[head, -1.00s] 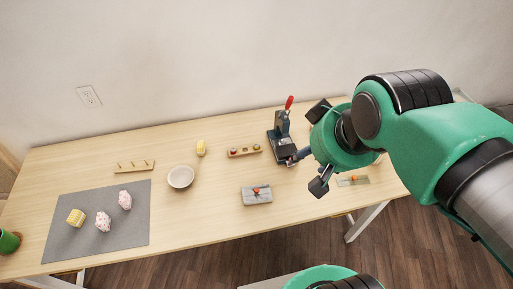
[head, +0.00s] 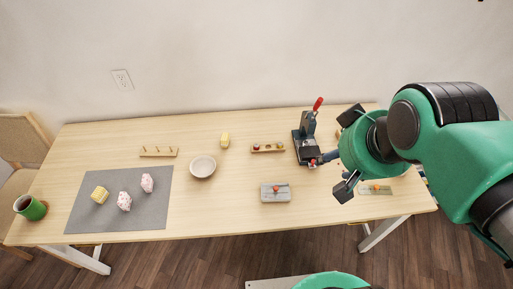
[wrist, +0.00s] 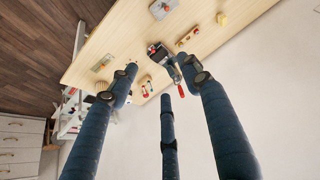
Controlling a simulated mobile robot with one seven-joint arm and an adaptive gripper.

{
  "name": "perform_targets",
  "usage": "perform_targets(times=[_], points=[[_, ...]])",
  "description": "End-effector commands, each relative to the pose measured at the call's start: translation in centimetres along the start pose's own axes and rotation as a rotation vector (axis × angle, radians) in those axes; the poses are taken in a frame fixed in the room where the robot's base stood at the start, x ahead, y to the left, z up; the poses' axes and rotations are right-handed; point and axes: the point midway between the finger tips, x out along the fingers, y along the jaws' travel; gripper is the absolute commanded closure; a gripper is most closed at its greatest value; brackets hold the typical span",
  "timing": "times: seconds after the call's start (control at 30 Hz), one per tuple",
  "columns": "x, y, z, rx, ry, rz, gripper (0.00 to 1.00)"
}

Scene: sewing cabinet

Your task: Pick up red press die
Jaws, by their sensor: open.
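A wooden holder (head: 274,148) with small round dies stands left of the press in the head view; a small dark red piece (head: 256,146) sits at its left end. The holder also shows in the wrist view (wrist: 188,37). A grey block (head: 268,196) nearer the front edge has a small red piece (head: 277,189) on top. I cannot tell for sure which is the red press die. My gripper (head: 335,157) is open and empty, to the right of both and beside the press. Its spread fingers show in the wrist view (wrist: 158,74).
A dark press (head: 305,138) with a red handle stands between the holder and my gripper. A white bowl (head: 203,166), a yellow piece (head: 225,140), a pegged rack (head: 158,151) and a grey mat (head: 90,215) lie left. The table's front middle is clear.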

Motion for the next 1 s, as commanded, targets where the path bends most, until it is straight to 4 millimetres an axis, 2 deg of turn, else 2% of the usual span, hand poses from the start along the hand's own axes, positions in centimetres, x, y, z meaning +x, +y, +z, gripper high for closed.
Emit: perform_targets(times=[0.07,0.1,0.57,0.77,1.0], points=[[0.0,0.0,0.0,0.000,0.000,0.000,0.52],[0.0,0.0,0.0,0.000,0.000,0.000,0.60],[0.1,-0.1,-0.6,-0.003,-0.005,-0.001,0.60],[0.9,-0.4,-2.8,-0.015,-0.033,-0.006,0.60],[3.0,-1.2,-7.6,-0.041,-0.086,-0.014,0.60]])
